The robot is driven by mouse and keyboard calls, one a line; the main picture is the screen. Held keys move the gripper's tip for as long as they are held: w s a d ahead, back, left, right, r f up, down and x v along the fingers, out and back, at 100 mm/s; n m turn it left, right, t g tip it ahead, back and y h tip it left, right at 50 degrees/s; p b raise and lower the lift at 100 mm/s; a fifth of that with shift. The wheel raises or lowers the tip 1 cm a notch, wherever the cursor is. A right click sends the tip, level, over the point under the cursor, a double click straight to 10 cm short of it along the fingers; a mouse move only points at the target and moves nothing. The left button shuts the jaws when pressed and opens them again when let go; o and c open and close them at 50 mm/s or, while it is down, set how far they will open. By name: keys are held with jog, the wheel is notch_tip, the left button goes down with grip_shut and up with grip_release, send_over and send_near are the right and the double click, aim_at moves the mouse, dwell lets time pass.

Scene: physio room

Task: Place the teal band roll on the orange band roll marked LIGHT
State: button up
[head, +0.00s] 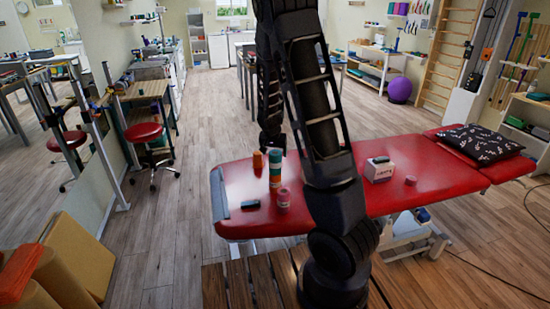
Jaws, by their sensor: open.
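A teal band roll (275,156) shows at the top of an upright column of rolls near the left end of the red treatment table. An orange band roll (275,170) shows directly under it, with more green below. I cannot read any LIGHT marking, nor tell whether the teal roll touches the orange one. Another orange piece (257,163) stands just left of the column. My gripper (272,146) hangs at the end of the dark arm, just above the teal roll as seen here. Its jaws are open, but the fingertips are small and hard to make out.
The red treatment table (335,185) also bears a pink roll (283,197), a dark flat object (250,204), a white box (379,169), a small pink item (410,180) and a dark patterned pillow (480,144). The table's middle is partly hidden by my arm.

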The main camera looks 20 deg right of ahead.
jog(key=s+d+r+n+y, duration=0.2)
jog(key=s+r, duration=1.5)
jog(key=r, duration=0.3)
jog(key=s+r+n, duration=0.1)
jog(key=s+r, duration=0.2)
jog(key=s, duration=0.6)
jog(key=s+r+n, duration=0.2)
jog(key=s+r, duration=0.1)
jog(key=s, duration=0.6)
jog(key=shift+a+r+t, duration=0.2)
jog(key=shift+a+t, duration=0.1)
jog(key=shift+a, duration=0.05)
